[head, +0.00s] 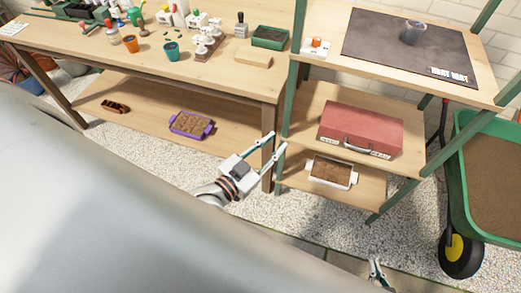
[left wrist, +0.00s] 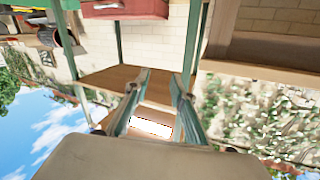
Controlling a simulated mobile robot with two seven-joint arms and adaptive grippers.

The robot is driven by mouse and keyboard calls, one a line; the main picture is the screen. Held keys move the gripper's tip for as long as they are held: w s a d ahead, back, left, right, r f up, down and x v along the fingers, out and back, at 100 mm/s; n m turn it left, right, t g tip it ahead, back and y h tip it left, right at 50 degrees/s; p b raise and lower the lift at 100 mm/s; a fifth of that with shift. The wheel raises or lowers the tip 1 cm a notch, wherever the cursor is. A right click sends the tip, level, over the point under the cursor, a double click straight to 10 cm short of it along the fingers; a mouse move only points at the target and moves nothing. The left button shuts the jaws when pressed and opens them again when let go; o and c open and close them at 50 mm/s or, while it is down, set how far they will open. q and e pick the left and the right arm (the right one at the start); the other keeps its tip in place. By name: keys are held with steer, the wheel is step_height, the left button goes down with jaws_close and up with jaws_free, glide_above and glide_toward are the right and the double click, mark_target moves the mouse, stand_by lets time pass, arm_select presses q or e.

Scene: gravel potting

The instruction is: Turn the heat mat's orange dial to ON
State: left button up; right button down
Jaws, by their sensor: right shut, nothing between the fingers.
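The heat mat (head: 385,50) is a dark mat lying on the top shelf of the green-framed rack at the upper right. The orange dial (head: 317,42) sits on a small white control box (head: 313,49) at the mat's left end; its setting is too small to read. My left gripper (head: 277,143) is open and empty, in front of the rack's left side, lower than the dial and apart from it. Its parted fingers also show in the left wrist view (left wrist: 162,80). My right gripper (head: 376,264) is shut and empty, low over the floor at the bottom.
A grey pot (head: 413,32) stands on the mat. A red toolbox (head: 360,130) and a white-handled tray (head: 332,172) are on lower shelves. A workbench (head: 150,62) with pots and tools stands left. A green wheelbarrow (head: 462,135) stands right. Gravel floor (head: 235,222) lies in front.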

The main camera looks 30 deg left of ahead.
arm_select(q)
steer(key=shift+s+a+f+g, duration=0.25)
steer(key=shift+s+f, duration=0.2)
steer(key=shift+f, duration=0.3)
steer(key=shift+s+a+f+g, duration=0.25)
steer(key=shift+s+f, duration=0.15)
steer(key=shift+f, duration=0.35)
arm_select(e)
steer(key=shift+w+a, duration=0.15)
steer(key=shift+a, duration=0.45)
